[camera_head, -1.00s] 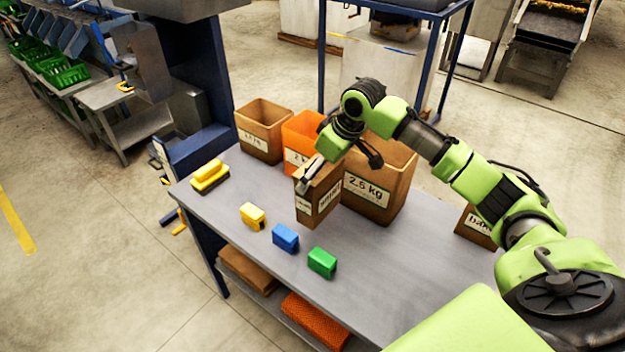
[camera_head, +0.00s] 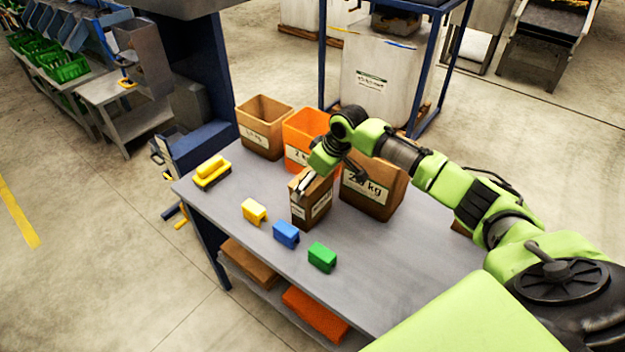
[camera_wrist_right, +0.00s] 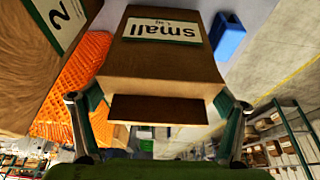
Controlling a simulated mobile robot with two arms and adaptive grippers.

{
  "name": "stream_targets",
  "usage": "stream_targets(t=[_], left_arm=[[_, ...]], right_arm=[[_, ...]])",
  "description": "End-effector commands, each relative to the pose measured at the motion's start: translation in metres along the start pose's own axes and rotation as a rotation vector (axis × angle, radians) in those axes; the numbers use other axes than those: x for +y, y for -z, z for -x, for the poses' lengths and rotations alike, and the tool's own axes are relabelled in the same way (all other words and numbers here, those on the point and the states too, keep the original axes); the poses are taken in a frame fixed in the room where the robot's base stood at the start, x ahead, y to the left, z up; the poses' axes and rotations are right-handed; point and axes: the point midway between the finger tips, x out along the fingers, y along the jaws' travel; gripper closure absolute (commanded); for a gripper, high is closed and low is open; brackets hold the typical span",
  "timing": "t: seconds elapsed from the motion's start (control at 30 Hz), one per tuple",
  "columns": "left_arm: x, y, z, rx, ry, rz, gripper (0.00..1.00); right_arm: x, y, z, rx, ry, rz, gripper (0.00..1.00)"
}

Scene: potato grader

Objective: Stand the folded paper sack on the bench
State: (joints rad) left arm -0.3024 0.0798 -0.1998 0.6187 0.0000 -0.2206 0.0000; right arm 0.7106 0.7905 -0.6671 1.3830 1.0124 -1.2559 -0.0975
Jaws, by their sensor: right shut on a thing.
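A brown paper sack (camera_head: 312,205) with white labels is upright over the grey bench (camera_head: 400,262), in front of the larger sacks. In the right wrist view the sack (camera_wrist_right: 160,72) fills the middle, its label reading "small". My right gripper (camera_head: 308,181) is shut on its upper part, with a finger on each side (camera_wrist_right: 158,103). The sack's lower edge looks at or very near the bench top; I cannot tell whether it bears on it. My left gripper is not in view.
Open brown sacks (camera_head: 265,128) (camera_head: 372,190) and an orange one (camera_head: 303,140) stand behind. Folded sacks lie on the lower shelf.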

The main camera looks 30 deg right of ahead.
Motion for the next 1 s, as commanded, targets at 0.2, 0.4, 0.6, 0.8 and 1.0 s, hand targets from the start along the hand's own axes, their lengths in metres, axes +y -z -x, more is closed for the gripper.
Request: stream_targets(t=[0.2, 0.4, 0.6, 0.8, 1.0], left_arm=[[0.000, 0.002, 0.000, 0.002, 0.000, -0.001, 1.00], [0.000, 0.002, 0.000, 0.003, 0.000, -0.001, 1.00], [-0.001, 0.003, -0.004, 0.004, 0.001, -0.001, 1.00], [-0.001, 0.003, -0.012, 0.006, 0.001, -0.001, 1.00], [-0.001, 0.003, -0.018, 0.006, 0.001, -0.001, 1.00]], right_arm=[[0.000, 0.000, -0.001, 0.001, 0.000, 0.000, 0.00], [0.000, 0.000, -0.001, 0.001, 0.000, 0.000, 0.00], [0.001, 0.001, 0.014, 0.003, -0.001, 0.000, 0.00], [0.001, 0.001, 0.056, 0.005, -0.003, 0.002, 0.00], [0.000, 0.001, 0.095, 0.004, -0.001, 0.002, 0.00]])
